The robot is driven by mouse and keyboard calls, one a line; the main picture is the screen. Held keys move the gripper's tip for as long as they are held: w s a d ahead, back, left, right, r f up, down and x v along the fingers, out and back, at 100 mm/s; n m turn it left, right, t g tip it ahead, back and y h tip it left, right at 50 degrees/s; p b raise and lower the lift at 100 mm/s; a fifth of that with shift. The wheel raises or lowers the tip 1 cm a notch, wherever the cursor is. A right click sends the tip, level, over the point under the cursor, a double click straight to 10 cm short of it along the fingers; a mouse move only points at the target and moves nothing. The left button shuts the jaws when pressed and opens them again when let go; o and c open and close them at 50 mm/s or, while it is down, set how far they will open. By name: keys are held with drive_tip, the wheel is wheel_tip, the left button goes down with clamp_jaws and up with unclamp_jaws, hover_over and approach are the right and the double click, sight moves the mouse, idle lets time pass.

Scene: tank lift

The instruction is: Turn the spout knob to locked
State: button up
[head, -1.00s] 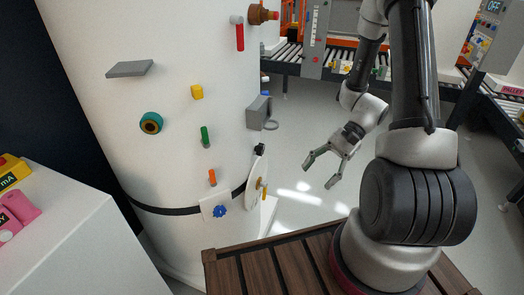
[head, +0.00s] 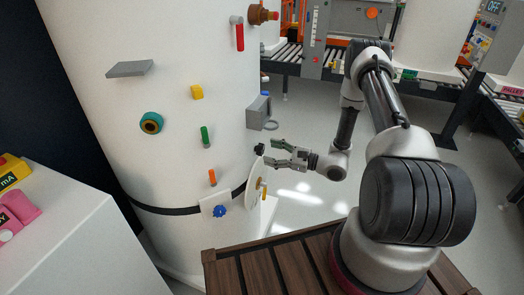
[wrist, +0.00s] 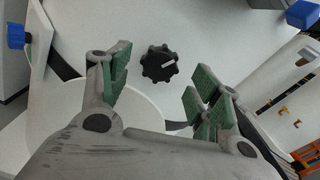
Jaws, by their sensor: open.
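A black fluted knob (wrist: 159,63) with a white pointer line sits on the white tank (head: 90,60). In the wrist view the line points up and to the right. In the head view the knob (head: 259,149) shows small, above the white disc. My gripper (head: 274,152) is level with it and just to its right, fingers towards the tank. It is open and empty. In the wrist view the knob shows beyond and between the fingers of my gripper (wrist: 154,88), apart from both. No lock label is readable.
A white disc (head: 254,193) with a yellow handle stands out just below my gripper. A blue knob (head: 221,211), green handle (head: 205,136), orange handle (head: 212,177) and grey shelf (head: 130,68) are on the tank.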

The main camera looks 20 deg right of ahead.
sight(263, 150)
drive_tip(key=shift+x, duration=2.25)
drive_tip(key=c, duration=1)
